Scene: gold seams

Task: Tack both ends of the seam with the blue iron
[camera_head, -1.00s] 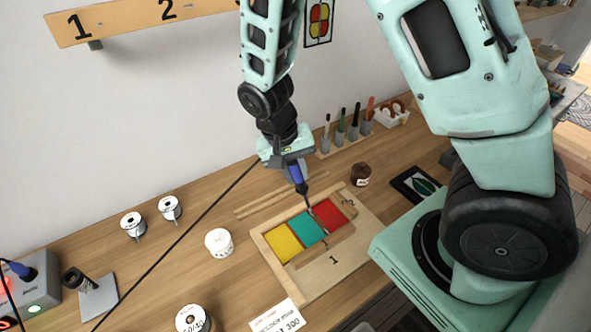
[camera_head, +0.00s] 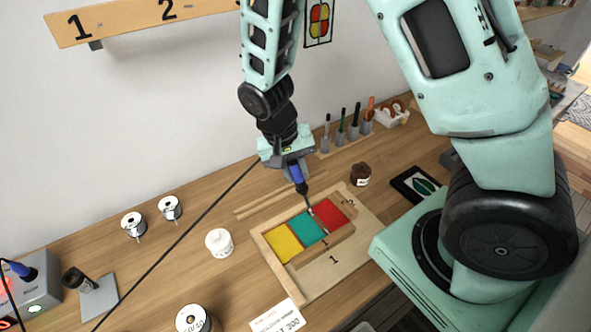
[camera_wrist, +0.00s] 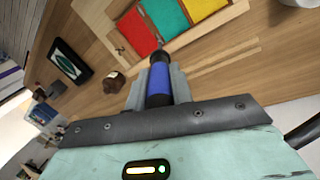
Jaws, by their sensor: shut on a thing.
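My gripper (camera_head: 291,165) is shut on the blue iron (camera_head: 297,178), which points down toward the glass panel. The iron's blue handle also shows between the jaws in the wrist view (camera_wrist: 158,82). Its tip is at the seam between the teal glass (camera_head: 307,228) and the red glass (camera_head: 330,214), near that seam's far end. I cannot tell whether the tip touches. A yellow glass piece (camera_head: 283,243) lies left of the teal one. The three pieces lie in a wooden frame on a board marked 1 (camera_head: 318,275).
A white jar (camera_head: 219,242), solder spools (camera_head: 133,225) and an iron stand (camera_head: 97,297) are on the left. A dark cord runs diagonally across the bench. Wooden strips lie behind the board.

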